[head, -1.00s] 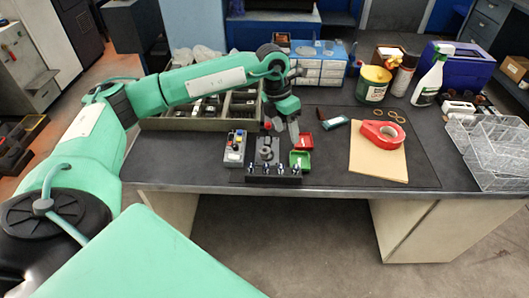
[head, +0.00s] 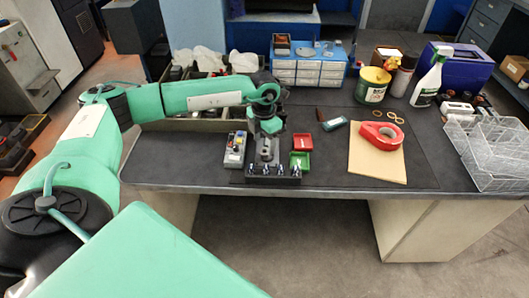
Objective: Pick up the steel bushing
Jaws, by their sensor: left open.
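A small grey steel piece (head: 266,154), which looks like the bushing, stands on a dark fixture near the front edge of the bench; it is too small to make out fully. My left gripper (head: 268,140) points down directly above it, open. The gripper hides part of the piece's top, and I cannot tell whether the fingers are around it or just over it. My right gripper is not in view.
A black rack (head: 273,173) with several shiny pieces stands in front. A grey switch box (head: 235,149) is at left; green (head: 300,160) and red (head: 302,141) trays are at right.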

